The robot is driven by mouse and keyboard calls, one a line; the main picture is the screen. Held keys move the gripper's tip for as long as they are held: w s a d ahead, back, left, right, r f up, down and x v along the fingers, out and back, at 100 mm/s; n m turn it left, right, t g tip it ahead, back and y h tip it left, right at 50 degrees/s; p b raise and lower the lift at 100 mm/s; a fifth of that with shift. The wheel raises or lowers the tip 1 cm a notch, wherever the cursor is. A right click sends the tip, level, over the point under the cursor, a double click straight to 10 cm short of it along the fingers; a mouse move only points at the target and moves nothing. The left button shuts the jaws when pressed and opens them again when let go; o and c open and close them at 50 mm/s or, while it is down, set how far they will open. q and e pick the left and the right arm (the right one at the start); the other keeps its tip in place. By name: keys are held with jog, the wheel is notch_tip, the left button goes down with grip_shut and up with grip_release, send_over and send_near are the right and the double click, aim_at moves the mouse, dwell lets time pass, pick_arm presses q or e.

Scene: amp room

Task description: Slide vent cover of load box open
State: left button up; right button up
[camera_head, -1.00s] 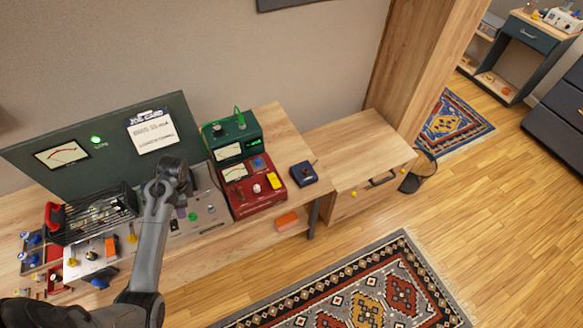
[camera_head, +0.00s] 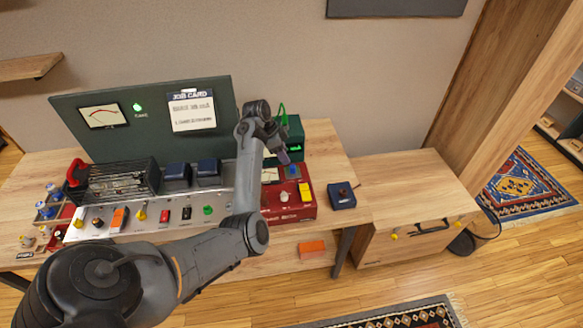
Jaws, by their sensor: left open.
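My left gripper (camera_head: 281,150) hangs above the right part of the bench, in front of the green box (camera_head: 297,135) and over the back of the red meter box (camera_head: 301,212). It is open and looks empty; its fingers are small and partly dark here. The green box is partly hidden by the gripper; a green cable rises from its top. A black slatted box (camera_head: 122,184) with a red handle sits at the left of the bench. I cannot read a label saying which one is the load box, and no vent cover shows clearly. My right gripper is not in view.
A grey control panel (camera_head: 150,222) with knobs and switches runs along the bench front. A dark upright board (camera_head: 150,135) with a meter and job card stands behind. A small blue box (camera_head: 342,196) sits right. The wooden cabinet top (camera_head: 410,190) is clear.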

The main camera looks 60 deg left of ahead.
aim_at(292, 166)
pick_arm(q)
jog(key=b+x, duration=0.1)
jog(key=x, duration=0.6)
jog(key=shift+w+f, duration=0.1)
jog(key=shift+f, duration=0.1)
grip_shut()
